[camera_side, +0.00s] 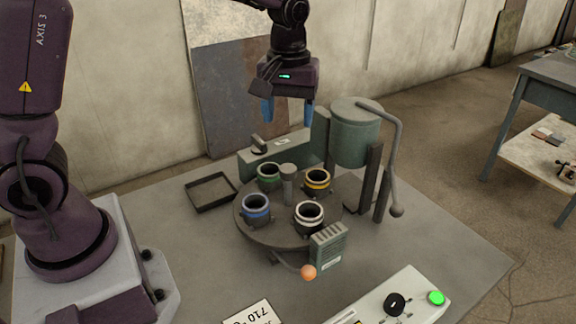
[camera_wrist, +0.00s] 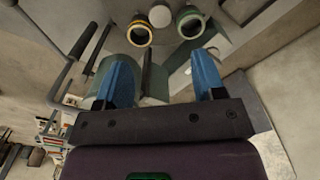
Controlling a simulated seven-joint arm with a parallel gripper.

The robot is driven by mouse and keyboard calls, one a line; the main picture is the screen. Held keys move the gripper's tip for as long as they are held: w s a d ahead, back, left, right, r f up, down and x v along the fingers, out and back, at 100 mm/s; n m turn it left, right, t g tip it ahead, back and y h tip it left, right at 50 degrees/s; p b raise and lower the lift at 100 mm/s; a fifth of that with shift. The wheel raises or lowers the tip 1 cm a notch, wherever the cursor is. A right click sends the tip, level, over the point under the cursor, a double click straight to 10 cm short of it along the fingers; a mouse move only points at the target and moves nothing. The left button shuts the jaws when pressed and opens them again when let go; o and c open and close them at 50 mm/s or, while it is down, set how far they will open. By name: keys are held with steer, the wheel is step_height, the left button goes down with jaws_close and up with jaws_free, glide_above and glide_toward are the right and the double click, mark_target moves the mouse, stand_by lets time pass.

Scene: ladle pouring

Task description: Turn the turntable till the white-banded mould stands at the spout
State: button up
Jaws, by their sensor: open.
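The round dark turntable (camera_side: 270,233) carries several banded moulds around a central post (camera_side: 288,185). The white-banded mould (camera_side: 309,217) is at its front right, the blue-banded mould (camera_side: 256,208) front left, the green-banded mould (camera_side: 268,176) back left. The yellow-banded mould (camera_side: 317,182) is back right, nearest the green ladle vessel (camera_side: 356,138); the spout itself is not clearly visible. A turntable handle with an orange ball (camera_side: 308,272) sticks out at the front. My gripper (camera_side: 288,112) is open and empty, high above the back of the turntable. The wrist view shows the yellow-banded mould (camera_wrist: 139,34) and green-banded mould (camera_wrist: 190,22).
A bent lever with a ball end (camera_side: 396,210) hangs right of the vessel. A grey-green ribbed box (camera_side: 328,247) stands at the turntable's front right edge. A shallow dark tray (camera_side: 211,192) lies left. A control panel (camera_side: 390,300) with a green button is in front.

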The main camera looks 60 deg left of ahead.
mark_target(288, 168)
step_height(288, 168, down, 12)
stand_by(0.4)
jaws_close()
